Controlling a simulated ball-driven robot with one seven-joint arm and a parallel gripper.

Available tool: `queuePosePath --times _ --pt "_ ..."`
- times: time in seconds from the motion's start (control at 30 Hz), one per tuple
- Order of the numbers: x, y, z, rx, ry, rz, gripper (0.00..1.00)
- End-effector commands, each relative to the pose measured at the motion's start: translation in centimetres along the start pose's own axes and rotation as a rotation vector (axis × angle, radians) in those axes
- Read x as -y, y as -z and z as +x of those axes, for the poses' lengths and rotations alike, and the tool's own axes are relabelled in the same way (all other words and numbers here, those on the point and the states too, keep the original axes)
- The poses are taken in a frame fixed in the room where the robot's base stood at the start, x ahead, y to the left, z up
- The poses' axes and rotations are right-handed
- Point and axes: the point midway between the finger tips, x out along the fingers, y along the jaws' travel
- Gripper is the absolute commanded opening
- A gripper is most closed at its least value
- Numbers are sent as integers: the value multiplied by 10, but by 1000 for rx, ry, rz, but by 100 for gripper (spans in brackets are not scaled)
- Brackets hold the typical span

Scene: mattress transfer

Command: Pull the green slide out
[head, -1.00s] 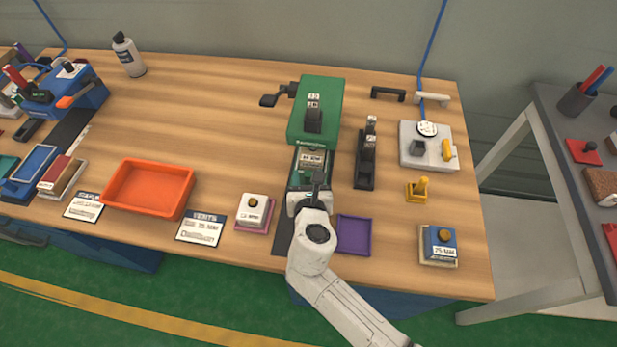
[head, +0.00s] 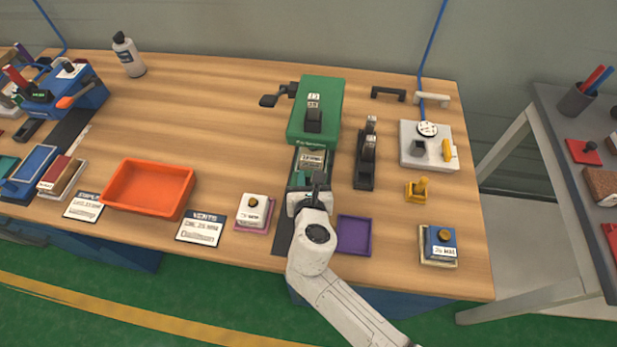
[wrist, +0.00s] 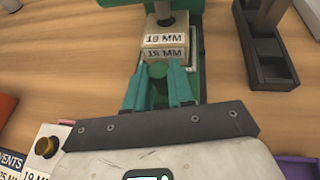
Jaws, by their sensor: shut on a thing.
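The green slide (head: 297,179) sticks out of the front of the green press (head: 315,110) on the wooden bench. It carries a pale block marked 19 MM (wrist: 165,42), just under the press's dark plunger. My gripper (head: 316,186) is at the slide's near end, with my arm reaching in from the front edge. In the wrist view my gripper's teal fingers (wrist: 158,72) stand on either side of the slide's green knob and are shut on it. My gripper hides part of the slide in the head view.
A black stand (head: 365,165) is close on the right. A purple tray (head: 369,237) lies right of my gripper, and a white block with a brass knob (head: 253,208) lies left. An orange bin (head: 122,185) is farther left. A dark strip runs to the bench's front edge.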

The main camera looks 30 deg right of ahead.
Motion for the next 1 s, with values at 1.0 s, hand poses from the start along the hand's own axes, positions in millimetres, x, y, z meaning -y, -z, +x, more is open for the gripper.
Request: queuePosePath --times 1.0 --pt "-28 54 -128 -1 -4 -3 24"
